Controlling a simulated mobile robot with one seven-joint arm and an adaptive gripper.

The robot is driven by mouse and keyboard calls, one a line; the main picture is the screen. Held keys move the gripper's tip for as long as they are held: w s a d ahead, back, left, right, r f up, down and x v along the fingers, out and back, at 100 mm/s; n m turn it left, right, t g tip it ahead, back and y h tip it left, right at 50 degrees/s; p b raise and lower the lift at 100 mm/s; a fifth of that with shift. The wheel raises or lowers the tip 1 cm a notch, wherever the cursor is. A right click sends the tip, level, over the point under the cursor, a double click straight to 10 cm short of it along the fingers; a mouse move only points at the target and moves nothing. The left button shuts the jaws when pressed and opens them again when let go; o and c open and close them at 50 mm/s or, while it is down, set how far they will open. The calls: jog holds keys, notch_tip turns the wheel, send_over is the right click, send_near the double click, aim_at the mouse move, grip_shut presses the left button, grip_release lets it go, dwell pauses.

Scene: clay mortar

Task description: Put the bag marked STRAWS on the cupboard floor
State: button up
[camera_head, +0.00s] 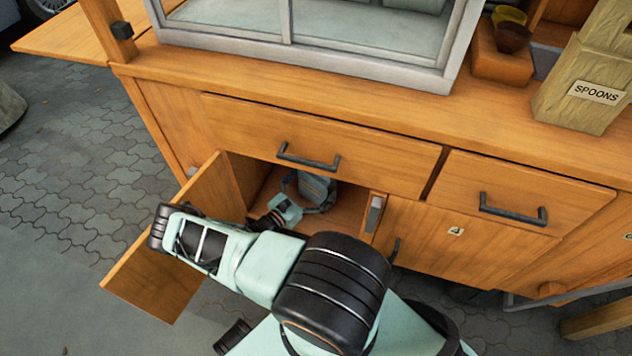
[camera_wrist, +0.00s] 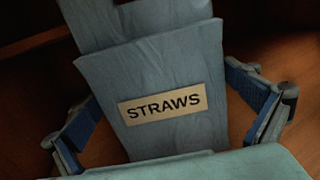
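The blue-grey bag marked STRAWS (camera_wrist: 165,75) stands inside the open cupboard, slightly tilted in the wrist view, with its label facing the camera. It also shows in the head view (camera_head: 318,188), low in the cupboard. Its base is hidden, so I cannot tell whether it rests on the cupboard floor (camera_head: 349,205). My gripper (camera_wrist: 165,100) reaches into the cupboard with one finger at each side of the bag. The fingertips are very close to the bag's sides; whether they press on it is unclear.
The cupboard door (camera_head: 165,265) hangs open on the left. A drawer (camera_head: 320,145) sits above the opening, and a closed door (camera_head: 450,240) with a handle lies to the right. A SPOONS container (camera_head: 585,90) stands on the counter.

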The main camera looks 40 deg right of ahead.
jog(key=shift+r, duration=0.15)
jog(key=shift+a, duration=0.3)
jog(key=a, duration=0.3)
jog(key=a+p, duration=0.1)
jog(key=a, duration=0.5)
jog(key=shift+s+a, duration=0.35)
jog(key=shift+a, duration=0.05)
jog(key=shift+s+a, duration=0.15)
jog(key=shift+a, duration=0.65)
